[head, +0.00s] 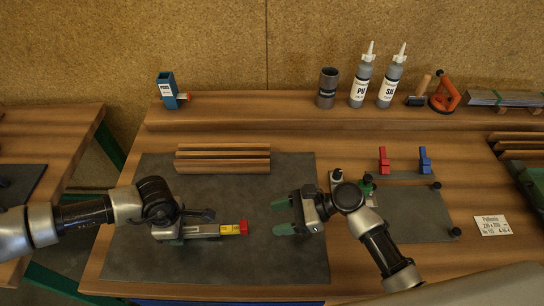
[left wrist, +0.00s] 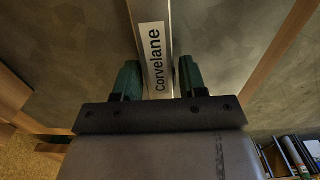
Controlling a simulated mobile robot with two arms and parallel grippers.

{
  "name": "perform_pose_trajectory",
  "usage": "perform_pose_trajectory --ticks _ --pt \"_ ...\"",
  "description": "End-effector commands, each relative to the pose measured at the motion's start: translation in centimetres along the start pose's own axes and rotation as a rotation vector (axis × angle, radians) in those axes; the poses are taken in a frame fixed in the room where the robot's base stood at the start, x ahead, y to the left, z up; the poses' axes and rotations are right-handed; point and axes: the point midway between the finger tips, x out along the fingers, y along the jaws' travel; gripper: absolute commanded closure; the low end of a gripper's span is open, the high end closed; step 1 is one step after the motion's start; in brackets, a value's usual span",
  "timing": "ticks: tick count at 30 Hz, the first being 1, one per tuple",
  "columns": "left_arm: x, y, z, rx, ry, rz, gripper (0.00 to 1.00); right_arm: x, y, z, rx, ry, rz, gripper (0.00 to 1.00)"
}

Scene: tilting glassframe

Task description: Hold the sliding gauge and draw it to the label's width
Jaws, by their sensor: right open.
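The sliding gauge (head: 206,230) is a grey bar with a yellow section and a red end at its right. It lies over the dark mat, and I cannot tell its height. In the head view my left gripper hides the bar's left part. My right gripper (head: 279,216) is open and empty, right of the red end, fingers pointing left. The white label (head: 493,225) with printed sizes lies at the bench's right.
Wooden strips (head: 222,158) lie at the mat's back edge. Red (head: 384,160) and blue (head: 425,160) clamps stand behind a grey plate (head: 420,217). Bottles (head: 361,85) and a blue holder (head: 168,91) stand on the back shelf. The front of the mat (head: 270,265) is clear.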

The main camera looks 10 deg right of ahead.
Motion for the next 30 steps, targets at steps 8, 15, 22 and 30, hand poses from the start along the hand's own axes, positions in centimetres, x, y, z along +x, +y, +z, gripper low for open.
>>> perform_pose_trajectory --ticks 8,15,22,30 --pt "0.0 0.0 0.0 0.0 0.0 0.0 0.35 0.0 0.0 0.0 0.0 0.0 0.0 0.45" --pt "-0.6 0.1 0.0 -0.001 0.0 0.001 0.35 0.0 0.0 0.0 0.0 0.0 0.0 0.45" --pt "-4.7 0.1 0.0 -0.001 -0.001 0.004 0.35 0.0 0.0 0.0 0.0 0.0 0.0 0.45" --pt "-10.0 0.1 0.0 0.0 -0.001 0.003 0.35 0.0 0.0 0.0 0.0 0.0 0.0 0.45"
